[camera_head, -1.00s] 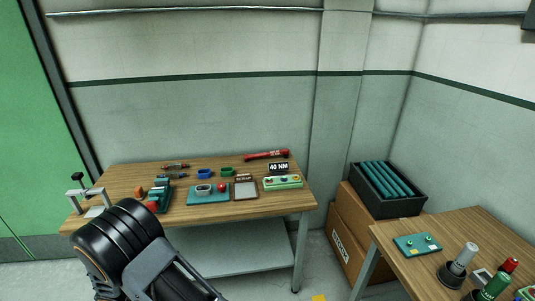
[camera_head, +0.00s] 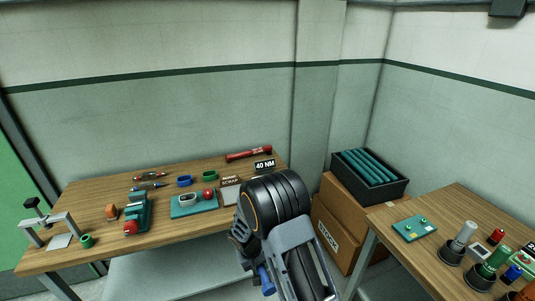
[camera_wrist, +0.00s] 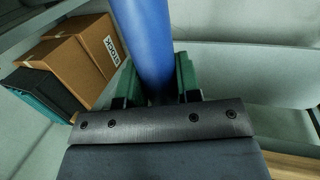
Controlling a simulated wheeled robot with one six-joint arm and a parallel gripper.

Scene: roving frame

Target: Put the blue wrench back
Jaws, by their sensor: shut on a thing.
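The blue wrench (camera_wrist: 145,35) shows in the wrist view as a thick, smooth blue shaft, running up out of the top edge. My gripper (camera_wrist: 153,85) is shut on it, with a green finger on each side. In the head view a small blue part (camera_head: 266,279) shows beside my dark arm, low in the middle; the rest is hidden. A red wrench (camera_head: 249,154) lies at the back of the left workbench (camera_head: 90,198), behind a 40 NM sign (camera_head: 264,165). On the right bench (camera_head: 455,205), upright holders carry white (camera_head: 465,232), green (camera_head: 494,260) and blue (camera_head: 513,272) pieces.
The left bench also carries a clamp stand (camera_head: 48,226), a teal vise (camera_head: 138,212), blue and green rings and a teal tray (camera_head: 180,209). Cardboard boxes (camera_head: 340,225) with a dark crate (camera_head: 370,182) of teal rolls stand between the benches. A teal board (camera_head: 414,229) lies on the right bench.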

